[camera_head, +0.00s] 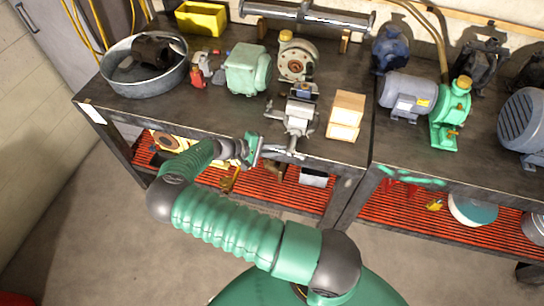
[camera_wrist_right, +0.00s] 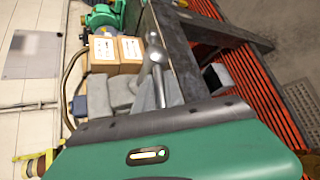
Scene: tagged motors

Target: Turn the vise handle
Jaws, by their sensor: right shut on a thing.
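The grey metal vise (camera_head: 298,117) is mounted at the front edge of the left workbench. Its handle (camera_head: 288,154) is a thin bar across the vise's front, just past the bench edge. My right gripper (camera_head: 260,152) is at the left end of this bar and is shut on it; the fingertips are small and partly hidden. In the right wrist view, a ball-ended silver bar (camera_wrist_right: 155,58) and grey vise parts (camera_wrist_right: 122,92) show beyond my green wrist housing, which hides the grip itself. My left gripper is not in view.
A metal tub (camera_head: 144,66) is at the left. A red slatted shelf (camera_head: 290,196) lies below the benchtop (camera_head: 220,118).

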